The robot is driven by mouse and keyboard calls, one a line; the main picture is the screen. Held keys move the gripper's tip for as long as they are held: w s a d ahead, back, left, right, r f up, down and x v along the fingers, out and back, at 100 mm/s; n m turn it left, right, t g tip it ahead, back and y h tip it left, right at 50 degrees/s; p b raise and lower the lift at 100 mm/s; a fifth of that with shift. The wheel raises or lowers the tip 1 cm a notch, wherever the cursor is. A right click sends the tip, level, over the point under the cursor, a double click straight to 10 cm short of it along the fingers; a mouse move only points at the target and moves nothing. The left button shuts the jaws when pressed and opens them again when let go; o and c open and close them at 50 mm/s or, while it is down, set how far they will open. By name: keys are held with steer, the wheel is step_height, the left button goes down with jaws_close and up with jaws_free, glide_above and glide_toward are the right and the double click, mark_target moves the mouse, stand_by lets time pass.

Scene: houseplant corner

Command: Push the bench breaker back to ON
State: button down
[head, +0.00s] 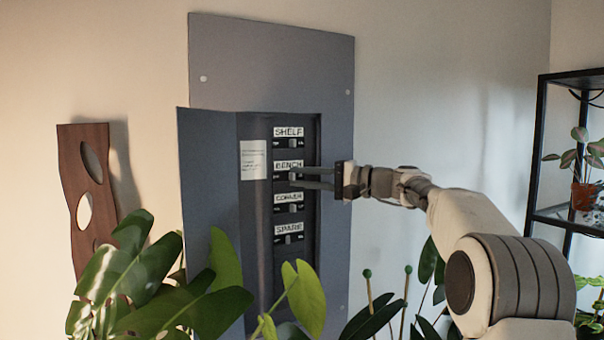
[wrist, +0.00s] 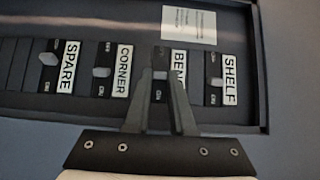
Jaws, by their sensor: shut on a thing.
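The bench breaker (head: 283,176) is the second breaker down in the open panel, beside its white BENCH label (head: 289,165). My gripper (head: 292,179) reaches in from the right with its fingers level at this breaker. In the wrist view my gripper (wrist: 159,78) has its two fingers close together on either side of the bench breaker's toggle, shut on it. The fingers partly cover the bench breaker (wrist: 160,54) and its label (wrist: 180,68).
The shelf breaker (wrist: 215,82), corner breaker (wrist: 101,72) and spare breaker (wrist: 48,60) sit close by in the row. The grey panel door (head: 208,180) is swung open to the left. Leafy plants (head: 150,285) fill the foreground below. A black shelf (head: 535,150) stands right.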

steer(key=c, duration=0.8)
jaws_free()
steer(key=shift+o, duration=0.2)
steer(key=b+v, duration=0.2)
steer(key=v, duration=1.5)
steer(key=shift+s, duration=0.15)
steer(key=shift+d, duration=0.1)
